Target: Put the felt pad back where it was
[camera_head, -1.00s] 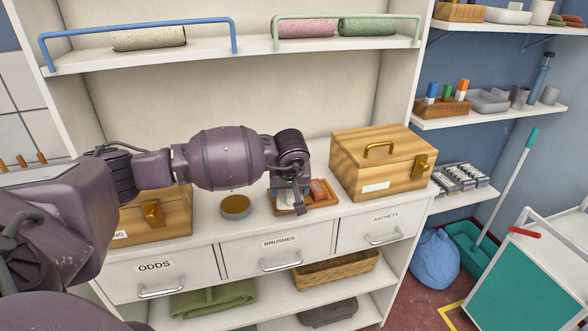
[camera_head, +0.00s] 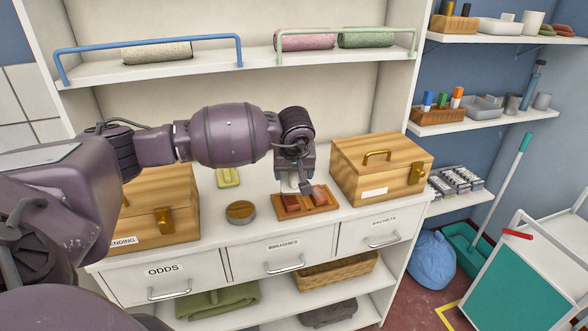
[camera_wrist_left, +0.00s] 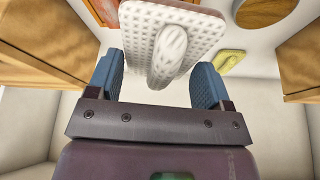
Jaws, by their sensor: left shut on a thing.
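My left gripper (camera_head: 300,187) is above the back of a small wooden tray (camera_head: 318,209) on the counter. Reddish-brown pieces (camera_head: 292,202) lie in the tray. My right gripper is not in view.
A lidded wooden box (camera_head: 375,165) stands right of the tray, another (camera_head: 160,207) at the left. Between them are a round tin (camera_head: 240,212) and a yellow pad (camera_head: 229,177). Drawers (camera_head: 285,248) lie below. A shelf with rolled cloths (camera_head: 303,39) is above.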

